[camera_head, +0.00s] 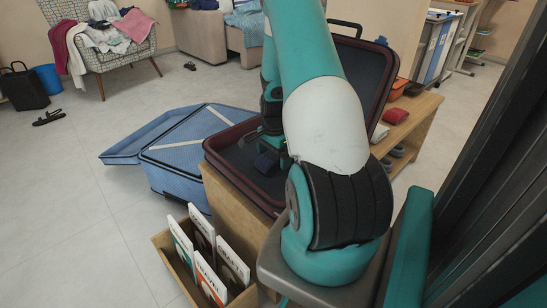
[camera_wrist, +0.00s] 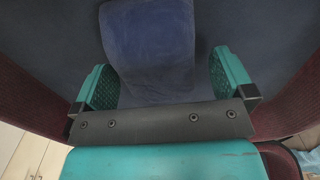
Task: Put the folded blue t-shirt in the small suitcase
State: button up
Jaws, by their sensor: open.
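The small suitcase (camera_head: 222,170) is dark maroon with a dark blue lining and lies open on a wooden bench, its lid (camera_head: 371,62) raised at the back right. The folded blue t-shirt (camera_wrist: 150,40) lies on the dark lining in the wrist view, between the two teal fingers of my gripper (camera_wrist: 162,66). The fingers are open, with a gap at the right side of the shirt. In the head view my gripper (camera_head: 280,150) is low inside the suitcase, and the shirt (camera_head: 267,165) shows as a small dark blue patch; my arm hides much of the interior.
A larger light blue suitcase (camera_head: 190,150) lies open on the floor to the left. A wooden box (camera_head: 175,262) of upright books stands in front. A red folded cloth (camera_head: 396,115) lies on the bench at right. An armchair (camera_head: 115,50) holds clothes. The left floor is mostly clear.

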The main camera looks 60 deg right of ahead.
notch_tip(320, 180, up, 11)
jog(key=p, duration=0.4)
jog(key=w+a+r+n+y, duration=0.15)
jog(key=a+r+n, duration=0.25)
jog(key=a, duration=0.4)
jog(key=w+a+r+n+t, duration=0.1)
jog(key=w+a+r+n, duration=0.25)
jog(key=a, duration=0.45)
jog(key=w+a+r+n, duration=0.2)
jog(key=a+r+n, duration=0.3)
jog(key=a, duration=0.3)
jog(key=s+a+r+n+y, duration=0.1)
jog(key=s+a+r+n, duration=0.1)
jog(key=s+a+n, duration=0.3)
jog(key=s+a+r+n, duration=0.3)
jog(key=s+a+n, duration=0.3)
jog(key=a, duration=0.4)
jog(key=s+a+r+n+g+y, duration=0.1)
jog(key=s+a+r+n, duration=0.2)
jog(key=s+a+n, duration=0.2)
jog(key=shift+s+a+y, duration=0.35)
jog(key=shift+s+a, duration=0.15)
jog(key=shift+a, duration=0.75)
